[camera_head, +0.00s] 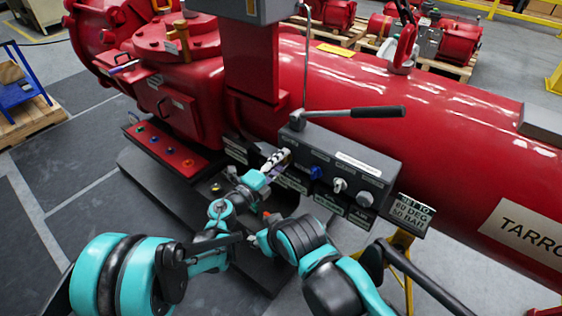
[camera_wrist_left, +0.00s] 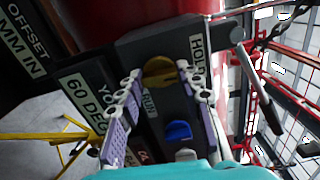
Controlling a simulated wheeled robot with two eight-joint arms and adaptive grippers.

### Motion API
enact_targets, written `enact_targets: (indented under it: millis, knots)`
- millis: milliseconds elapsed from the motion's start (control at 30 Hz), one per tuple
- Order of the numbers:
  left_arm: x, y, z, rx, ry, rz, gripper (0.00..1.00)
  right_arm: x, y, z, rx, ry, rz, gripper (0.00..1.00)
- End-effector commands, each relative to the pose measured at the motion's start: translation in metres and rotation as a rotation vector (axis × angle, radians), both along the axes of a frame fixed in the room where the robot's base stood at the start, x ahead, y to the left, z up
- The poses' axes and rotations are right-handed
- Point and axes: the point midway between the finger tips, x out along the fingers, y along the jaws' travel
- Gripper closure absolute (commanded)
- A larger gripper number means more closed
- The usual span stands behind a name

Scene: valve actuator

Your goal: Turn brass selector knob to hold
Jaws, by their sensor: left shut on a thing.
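The brass selector knob (camera_wrist_left: 160,72) is on the dark control panel in the left wrist view. Its bar lies roughly across the picture, between the fingertips of my left gripper (camera_wrist_left: 159,76). The purple and white fingers are shut on it, one on each side. A HOLD label (camera_wrist_left: 197,48) is on the panel to the right of the knob. Another label is partly covered by the knob and finger. In the head view my left gripper (camera_head: 279,160) reaches the left end of the dark control box (camera_head: 318,152) and hides the knob. I cannot make out my right gripper.
A blue knob (camera_head: 316,173) and a pale knob (camera_head: 339,185) sit along the box to the right. A long black-handled lever (camera_head: 375,112) stands above it. The red valve body (camera_head: 410,95) fills the space behind. A yellow stand (camera_head: 402,240) is below right.

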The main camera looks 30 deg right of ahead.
Motion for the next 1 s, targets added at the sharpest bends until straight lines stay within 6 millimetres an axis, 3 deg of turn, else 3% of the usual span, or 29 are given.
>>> enact_targets:
  millis: [133, 167, 233, 667, 1000]
  knots:
    - [0.0, 0.0, 0.0, 0.0, -0.001, 0.0, 0.93, 0.0, 0.0, 0.0, 0.0, 0.0, 0.0, 0.56]
    - [0.0, 0.0, 0.0, 0.001, -0.002, 0.0, 0.62, 0.0, 0.0, 0.0, 0.0, 0.0, 0.0, 0.56]
    - [0.0, 0.0, 0.0, 0.001, -0.002, 0.0, 0.43, 0.0, 0.0, 0.0, 0.0, 0.0, 0.0, 0.56]
    - [-0.003, 0.009, 0.0, 0.001, -0.002, 0.001, 0.43, 0.0, 0.0, 0.0, 0.0, 0.0, 0.0, 0.56]
    - [-0.03, 0.075, 0.0, 0.001, -0.002, 0.003, 0.43, 0.0, 0.0, 0.0, 0.0, 0.0, 0.0, 0.56]
